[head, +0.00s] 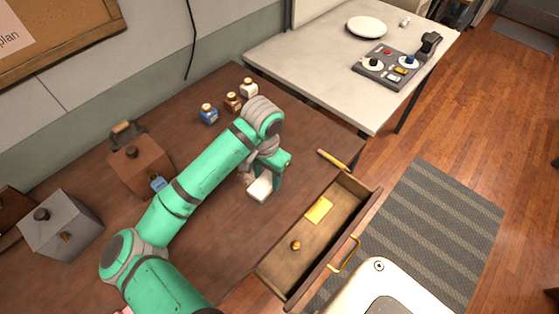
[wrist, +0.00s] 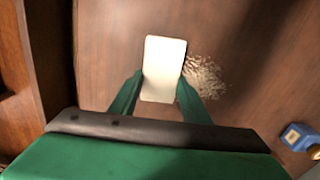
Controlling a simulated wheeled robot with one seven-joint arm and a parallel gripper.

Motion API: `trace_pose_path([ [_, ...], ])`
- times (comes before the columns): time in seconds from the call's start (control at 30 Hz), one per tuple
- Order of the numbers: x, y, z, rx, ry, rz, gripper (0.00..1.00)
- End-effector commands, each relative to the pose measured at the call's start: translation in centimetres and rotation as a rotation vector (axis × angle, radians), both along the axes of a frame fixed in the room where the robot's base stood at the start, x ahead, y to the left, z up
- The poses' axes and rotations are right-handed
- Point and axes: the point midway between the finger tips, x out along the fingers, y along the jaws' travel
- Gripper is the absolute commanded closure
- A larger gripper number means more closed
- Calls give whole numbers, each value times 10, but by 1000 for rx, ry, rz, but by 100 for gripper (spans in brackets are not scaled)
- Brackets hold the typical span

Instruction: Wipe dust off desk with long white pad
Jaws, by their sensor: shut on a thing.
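The long white pad (wrist: 163,66) is between the two fingers of my gripper (wrist: 160,93) in the wrist view, and the gripper is shut on it. In the head view the pad (head: 260,188) is at or just above the brown desk (head: 215,225), below my wrist; I cannot tell whether it touches the surface. A patch of pale, speckled dust (wrist: 205,76) lies on the desk just right of the pad in the wrist view. In the head view my arm hides the dust.
An open drawer (head: 283,260) at the desk's front holds a yellow piece and a knob-like item. Several small bottles (head: 208,113) stand behind my arm. A brown box (head: 138,165) and a grey box (head: 60,222) stand left.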

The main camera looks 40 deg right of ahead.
Motion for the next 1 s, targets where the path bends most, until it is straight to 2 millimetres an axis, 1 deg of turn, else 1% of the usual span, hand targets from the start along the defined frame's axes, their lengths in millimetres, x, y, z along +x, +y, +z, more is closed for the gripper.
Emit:
trace_pose_path([
  [0.13,-2,-1,3,-1,0,1,75],
  [0.2,-1,-1,21,-1,-4,-1,75],
  [0.27,-2,-1,24,-1,-1,-1,75],
  [0.8,0,1,73,1,-4,3,75],
  [1.0,-1,1,80,0,-1,3,75],
])
